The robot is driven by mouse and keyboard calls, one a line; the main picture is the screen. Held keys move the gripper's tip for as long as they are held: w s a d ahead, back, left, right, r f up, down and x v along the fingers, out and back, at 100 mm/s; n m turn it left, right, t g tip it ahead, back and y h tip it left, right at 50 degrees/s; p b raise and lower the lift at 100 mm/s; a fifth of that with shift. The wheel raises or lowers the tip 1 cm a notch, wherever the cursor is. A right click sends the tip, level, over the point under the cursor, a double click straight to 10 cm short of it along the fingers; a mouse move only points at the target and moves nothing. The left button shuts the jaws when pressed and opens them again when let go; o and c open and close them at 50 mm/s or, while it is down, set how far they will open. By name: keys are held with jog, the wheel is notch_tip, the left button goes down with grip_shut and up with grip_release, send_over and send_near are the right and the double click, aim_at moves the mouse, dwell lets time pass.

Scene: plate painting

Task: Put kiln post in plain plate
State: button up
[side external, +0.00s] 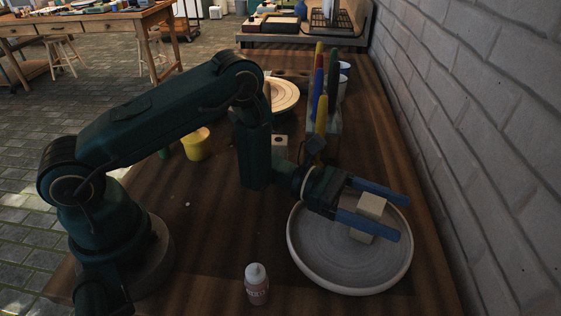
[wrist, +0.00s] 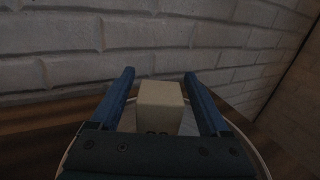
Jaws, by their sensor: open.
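The kiln post, a pale beige block (side external: 372,205), is over the inside of the plain grey plate (side external: 322,256) in the side view. Its lower part shows below the nearer finger and seems to meet the plate floor. My gripper (side external: 402,218) is open, with its blue fingers on either side of the post. In the wrist view, the post (wrist: 159,96) stands between the two fingers (wrist: 160,74), with visible gaps. Part of the plate's rim (wrist: 262,166) shows behind the gripper there.
A small white bottle (side external: 257,284) stands left of the plate. A rack of coloured tools (side external: 325,110), a yellow cup (side external: 196,145) and a cream plate (side external: 283,95) are farther back. A brick wall (side external: 480,120) runs along the right.

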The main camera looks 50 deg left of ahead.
jog(key=shift+r, duration=0.1)
jog(key=shift+s+a, duration=0.1)
jog(key=shift+a, duration=0.2)
jog(key=v, duration=0.6)
jog(key=shift+s+a+r, duration=0.1)
jog(key=shift+s+a, duration=0.05)
jog(key=shift+a, duration=0.15)
jog(key=s+d+r+m+g+y, duration=0.1)
jog(key=s+r+m+g+y, duration=0.2)
jog(key=s+r+m+g, duration=0.3)
jog(key=s+d+r+m+g+y, duration=0.2)
jog(key=s+r+m+g, duration=0.15)
jog(key=s+m, duration=0.5)
jog(key=s+a+m+t+y, duration=0.2)
jog(key=a+m+t+y, duration=0.6)
jog(key=a+y, duration=0.3)
jog(key=a+r, duration=0.1)
jog(key=a, duration=0.2)
jog(key=shift+a+y, duration=0.3)
